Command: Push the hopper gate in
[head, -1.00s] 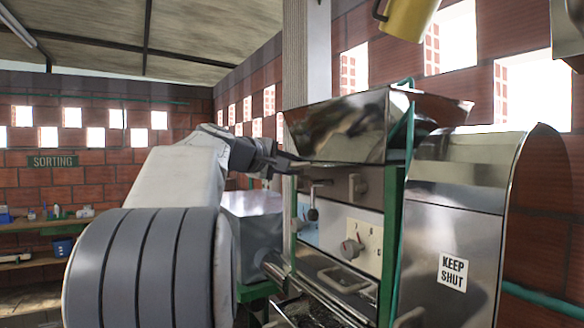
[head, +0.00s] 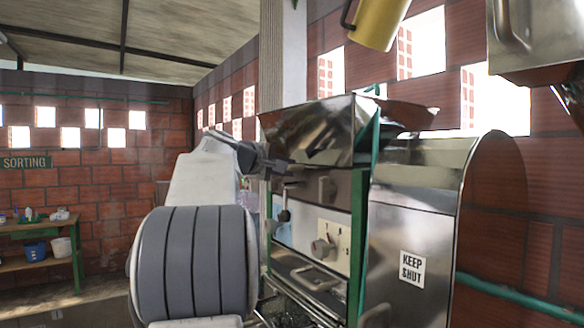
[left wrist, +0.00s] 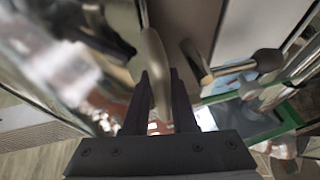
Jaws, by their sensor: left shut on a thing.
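The steel hopper (head: 308,132) tops the machine in the head view. My left gripper (head: 287,167) is just under its lower left edge. In the left wrist view my left gripper (left wrist: 158,95) has its two dark fingers shut on a pale, curved metal handle (left wrist: 155,58), which I take to be the hopper gate's. The gate plate itself cannot be made out, so how far in it sits is unclear. My right gripper is not in view.
A lever with a round knob (head: 284,214) hangs just below the gripper; its knob (left wrist: 268,61) is right of the fingers in the wrist view. A control panel with a dial (head: 322,247) and a steel cover marked KEEP SHUT (head: 412,268) stand right. A yellow container (head: 380,22) hangs above.

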